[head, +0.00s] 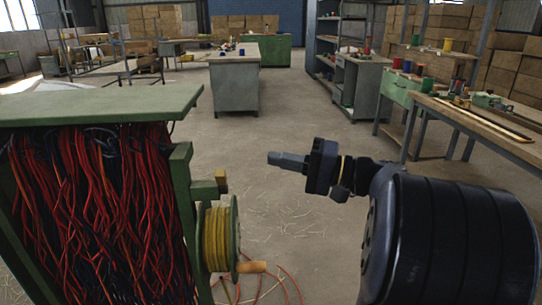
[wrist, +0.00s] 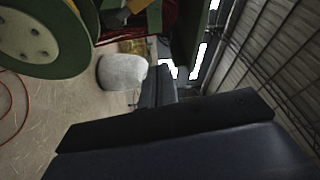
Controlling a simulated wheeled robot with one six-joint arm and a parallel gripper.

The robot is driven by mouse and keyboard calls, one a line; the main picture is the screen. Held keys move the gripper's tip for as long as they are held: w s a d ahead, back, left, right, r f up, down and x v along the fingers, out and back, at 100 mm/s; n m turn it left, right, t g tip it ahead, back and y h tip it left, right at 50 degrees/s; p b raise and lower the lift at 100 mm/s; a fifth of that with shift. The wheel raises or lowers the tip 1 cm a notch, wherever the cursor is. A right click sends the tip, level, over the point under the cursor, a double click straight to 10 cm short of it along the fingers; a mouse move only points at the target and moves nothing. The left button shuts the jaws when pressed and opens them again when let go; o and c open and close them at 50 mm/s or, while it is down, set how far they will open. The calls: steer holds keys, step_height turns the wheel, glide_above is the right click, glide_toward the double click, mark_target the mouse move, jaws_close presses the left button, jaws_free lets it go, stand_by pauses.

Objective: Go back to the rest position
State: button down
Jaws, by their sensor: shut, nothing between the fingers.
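My gripper (head: 287,160) is in the middle of the head view, pointing left, with its fingers shut and nothing held. It is apart from the green frame and the reel. In the wrist view my dark gripper (wrist: 170,140) fills the lower part. A green-flanged reel wound with yellow line (head: 217,238) is mounted on the side of the green frame, with a wooden handle (head: 252,267). The flat side of the reel (wrist: 42,35) shows at the upper left of the wrist view.
A green frame (head: 100,105) full of red and dark wires stands close on the left. A workbench (head: 470,118) with tools stands on the right. Loose red wire (head: 290,275) lies on the floor below the reel. The floor (head: 290,110) ahead is open up to a grey cabinet (head: 235,82).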

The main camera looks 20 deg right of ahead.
steer(key=r+x, duration=0.1)
steer(key=x, duration=0.6)
steer(key=w+f+m+g+h+p, duration=0.2)
steer(key=m+p, duration=0.6)
steer(key=p, duration=0.8)
step_height(320, 180, down, 4)
steer(key=w+a, duration=0.1)
steer(key=w, duration=0.1)
steer(key=shift+w+r+p, duration=0.2)
steer(key=shift+w+p, duration=0.15)
steer(key=shift+w, duration=0.05)
